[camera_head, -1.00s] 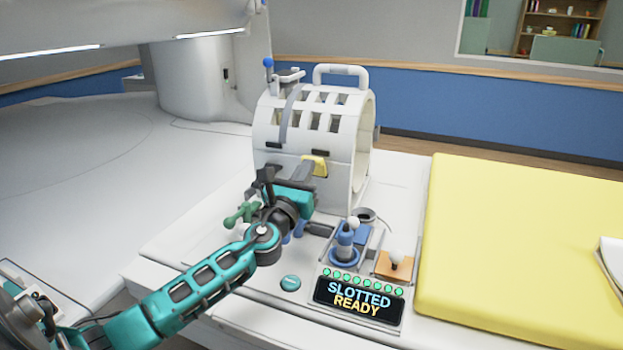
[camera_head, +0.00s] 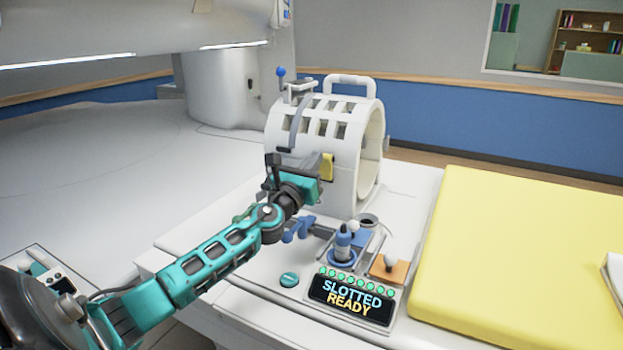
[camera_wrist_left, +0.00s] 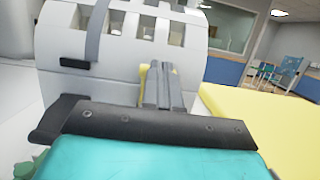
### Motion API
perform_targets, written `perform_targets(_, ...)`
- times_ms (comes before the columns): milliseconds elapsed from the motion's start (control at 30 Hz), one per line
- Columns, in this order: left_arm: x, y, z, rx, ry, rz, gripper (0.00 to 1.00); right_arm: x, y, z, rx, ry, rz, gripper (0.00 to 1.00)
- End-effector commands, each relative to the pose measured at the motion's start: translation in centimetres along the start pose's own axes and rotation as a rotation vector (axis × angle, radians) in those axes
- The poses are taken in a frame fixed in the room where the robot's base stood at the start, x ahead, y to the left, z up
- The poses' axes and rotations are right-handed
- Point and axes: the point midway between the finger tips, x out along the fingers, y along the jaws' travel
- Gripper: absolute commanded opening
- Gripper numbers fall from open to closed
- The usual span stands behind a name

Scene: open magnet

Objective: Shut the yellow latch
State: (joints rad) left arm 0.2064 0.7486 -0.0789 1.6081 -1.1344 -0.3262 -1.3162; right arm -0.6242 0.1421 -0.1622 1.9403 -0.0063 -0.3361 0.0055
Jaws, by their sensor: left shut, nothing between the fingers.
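The yellow latch (camera_head: 327,167) is on the side of the white slotted coil (camera_head: 350,150), near its right rim. In the left wrist view the latch (camera_wrist_left: 143,74) shows just behind my fingers and is partly hidden by them. My left gripper (camera_head: 314,164) is shut and empty, with its fingertips at the latch. In the left wrist view its grey fingers (camera_wrist_left: 163,88) are together and point at the coil. I cannot tell whether they touch the latch. My right gripper is not in view.
A panel reading "SLOTTED READY" (camera_head: 350,300), a blue connector (camera_head: 342,245) and an orange block (camera_head: 388,268) lie in front of the coil. A yellow pad (camera_head: 520,255) is to the right. A blue-knobbed lever (camera_head: 281,73) stands at the coil's upper left.

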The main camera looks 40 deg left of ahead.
Motion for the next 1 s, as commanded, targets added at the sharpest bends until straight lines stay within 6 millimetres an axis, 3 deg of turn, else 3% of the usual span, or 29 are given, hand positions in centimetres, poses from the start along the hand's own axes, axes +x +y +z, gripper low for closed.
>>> perform_targets(1000, 0.66, 0.09, 0.59, 0.0, -0.002, 0.0, 0.0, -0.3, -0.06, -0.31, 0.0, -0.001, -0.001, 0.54)
